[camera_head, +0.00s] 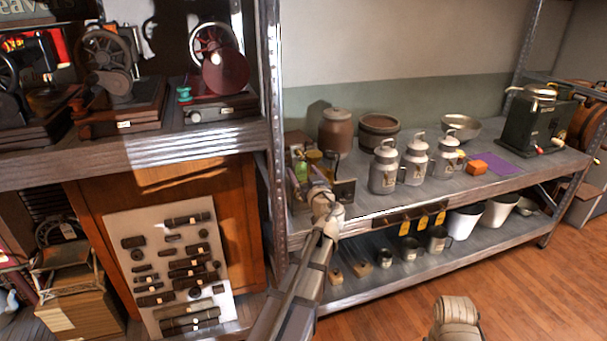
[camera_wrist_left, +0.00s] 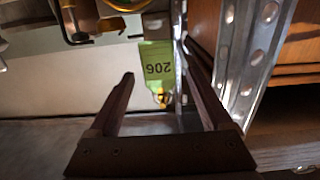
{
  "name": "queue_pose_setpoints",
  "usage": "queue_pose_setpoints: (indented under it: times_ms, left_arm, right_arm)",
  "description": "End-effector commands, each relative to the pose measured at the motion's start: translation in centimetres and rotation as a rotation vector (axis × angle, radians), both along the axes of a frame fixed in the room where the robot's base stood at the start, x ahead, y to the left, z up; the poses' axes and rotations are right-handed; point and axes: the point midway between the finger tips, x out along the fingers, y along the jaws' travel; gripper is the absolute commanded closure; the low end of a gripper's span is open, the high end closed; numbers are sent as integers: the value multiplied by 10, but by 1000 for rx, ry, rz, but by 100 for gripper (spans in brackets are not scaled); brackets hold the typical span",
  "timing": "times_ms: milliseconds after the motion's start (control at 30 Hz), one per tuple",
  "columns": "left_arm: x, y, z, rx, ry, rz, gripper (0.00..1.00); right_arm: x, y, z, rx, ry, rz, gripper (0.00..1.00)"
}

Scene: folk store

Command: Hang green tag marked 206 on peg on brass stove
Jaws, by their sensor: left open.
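The green tag marked 206 (camera_wrist_left: 155,62) is in the left wrist view, with its number upside down. It appears between the two fingers of my left gripper (camera_wrist_left: 157,62), which is open. I cannot tell whether a finger touches it. In the head view a small green patch, likely the tag (camera_head: 301,170), is at the left end of the shelf, beside my left gripper (camera_head: 319,178). A brass-coloured object (camera_head: 314,157), perhaps the stove, stands just behind, partly hidden. Brass and dark metal parts (camera_wrist_left: 118,5) show at the top of the wrist view. No peg is clear.
A metal shelf post (camera_head: 273,130) stands just left of my left gripper. Metal milk cans (camera_head: 384,172), a brown crock (camera_head: 337,130) and an orange block (camera_head: 476,167) are on the shelf to the right. Yellow tags (camera_head: 423,221) hang along its front edge.

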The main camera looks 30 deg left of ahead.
Motion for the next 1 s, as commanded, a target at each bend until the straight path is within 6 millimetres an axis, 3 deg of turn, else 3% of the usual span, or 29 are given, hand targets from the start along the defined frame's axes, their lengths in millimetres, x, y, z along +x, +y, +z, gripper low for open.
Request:
queue_pose_setpoints:
  times_ms: [167,600,1000]
  left_arm:
    - [-6,-6,0,0,0,-1,17]
    - [-47,-55,0,0,0,-2,17]
    - [-51,-59,0,0,0,0,17]
  right_arm:
    - [0,0,0,0,0,0,100]
    - [0,0,0,0,0,0,100]
    - [0,0,0,0,0,0,100]
